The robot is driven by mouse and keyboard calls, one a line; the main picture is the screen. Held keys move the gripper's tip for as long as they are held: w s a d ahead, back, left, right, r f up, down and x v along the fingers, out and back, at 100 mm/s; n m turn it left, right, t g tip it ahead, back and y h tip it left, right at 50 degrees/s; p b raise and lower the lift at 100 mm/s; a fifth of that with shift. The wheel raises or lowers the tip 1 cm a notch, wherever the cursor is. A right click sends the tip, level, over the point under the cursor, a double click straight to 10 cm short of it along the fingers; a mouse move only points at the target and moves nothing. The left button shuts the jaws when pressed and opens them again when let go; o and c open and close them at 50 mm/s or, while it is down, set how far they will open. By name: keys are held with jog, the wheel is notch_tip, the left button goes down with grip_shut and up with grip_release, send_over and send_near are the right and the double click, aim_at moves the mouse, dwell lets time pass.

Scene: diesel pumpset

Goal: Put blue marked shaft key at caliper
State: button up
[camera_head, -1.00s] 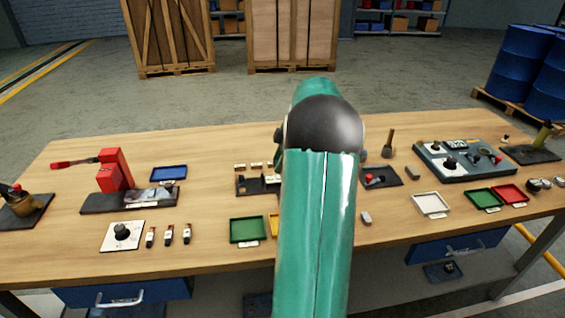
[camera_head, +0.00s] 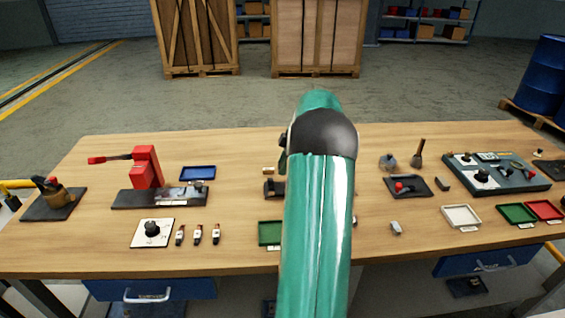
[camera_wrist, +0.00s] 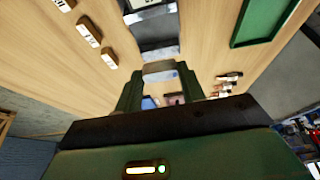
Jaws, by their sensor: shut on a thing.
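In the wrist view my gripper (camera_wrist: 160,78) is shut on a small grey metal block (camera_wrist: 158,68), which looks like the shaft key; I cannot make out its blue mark. In the wrist view a grey and dark fixture (camera_wrist: 155,28) lies beyond the fingertips; I cannot tell whether it is the caliper. In the head view my green arm reaches over the middle of the bench and hides my gripper, the held block and part of a dark fixture (camera_head: 272,189). The caliper cannot be picked out for sure.
The wooden bench (camera_head: 120,240) holds a red press (camera_head: 147,168), a blue tray (camera_head: 198,173), a green tray (camera_head: 268,233), a white tray (camera_head: 461,216) and a grey panel (camera_head: 500,178). A small grey block (camera_head: 396,228) lies right of my arm. Bare wood lies along the back.

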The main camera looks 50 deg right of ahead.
aim_at(280, 189)
jog(key=shift+s+d+f, duration=0.1)
jog(key=shift+s+f, duration=0.05)
jog(key=shift+f, duration=3.45)
jog(key=shift+f, duration=0.35)
jog(key=o, duration=1.1)
jog(key=shift+r, duration=0.1)
notch_tip(280, 189, up, 7)
jog(key=shift+f, duration=0.1)
